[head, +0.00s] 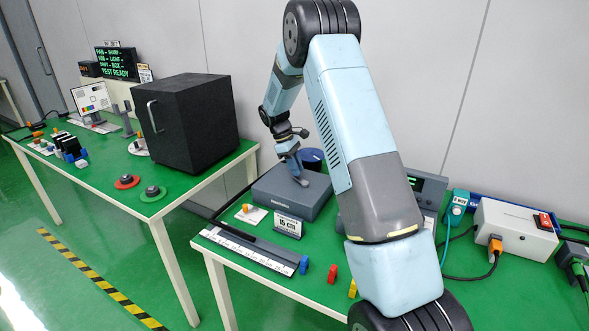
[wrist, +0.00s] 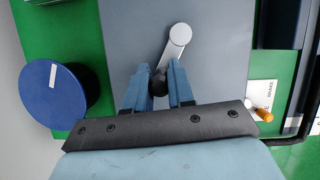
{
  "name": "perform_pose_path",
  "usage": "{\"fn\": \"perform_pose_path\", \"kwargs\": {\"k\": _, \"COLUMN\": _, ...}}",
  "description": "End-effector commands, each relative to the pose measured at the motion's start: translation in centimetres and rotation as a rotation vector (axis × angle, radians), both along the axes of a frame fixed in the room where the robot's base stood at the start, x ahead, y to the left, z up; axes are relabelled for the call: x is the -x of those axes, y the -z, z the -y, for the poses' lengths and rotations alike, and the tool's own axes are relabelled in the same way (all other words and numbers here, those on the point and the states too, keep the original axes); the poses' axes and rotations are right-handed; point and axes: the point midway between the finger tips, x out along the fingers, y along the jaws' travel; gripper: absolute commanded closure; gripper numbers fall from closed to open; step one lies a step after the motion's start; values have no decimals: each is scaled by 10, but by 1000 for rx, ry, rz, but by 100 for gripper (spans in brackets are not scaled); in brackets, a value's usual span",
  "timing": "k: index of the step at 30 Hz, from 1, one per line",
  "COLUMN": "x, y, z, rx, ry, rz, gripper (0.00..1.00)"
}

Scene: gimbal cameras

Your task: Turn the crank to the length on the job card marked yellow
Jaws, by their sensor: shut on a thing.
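The crank (wrist: 172,55) is a short silver arm with a round hub and a dark knob (wrist: 159,82) at its near end, on top of a grey box (head: 272,196). My gripper (wrist: 158,80) has its two blue fingers on either side of the knob, shut on it. In the head view my gripper (head: 301,180) is low over the box and hides most of the crank. A white card (head: 288,223) reading "15 cm" stands in front of the box. A yellow piece (head: 352,289) stands at the bench's front edge; I cannot see a yellow mark on the card.
A ruler rail (head: 248,250) runs along the front edge, with blue (head: 304,265) and red (head: 332,273) pieces near it. A blue round drum (wrist: 52,94) stands beside the box. A brake card (wrist: 259,96) with an orange-tipped lever lies on the other side.

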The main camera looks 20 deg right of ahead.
Motion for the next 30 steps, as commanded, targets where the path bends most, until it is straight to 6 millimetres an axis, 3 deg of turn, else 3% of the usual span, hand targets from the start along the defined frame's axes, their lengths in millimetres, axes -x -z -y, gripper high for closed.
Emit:
{"fn": "perform_pose_path", "kwargs": {"k": 12, "x": -5, "y": -1, "z": 12, "rx": -2, "ry": 234, "rz": 8, "gripper": 100}}
{"fn": "perform_pose_path", "kwargs": {"k": 30, "x": -6, "y": -2, "z": 15, "rx": -2, "ry": 286, "rz": 9, "gripper": 100}}
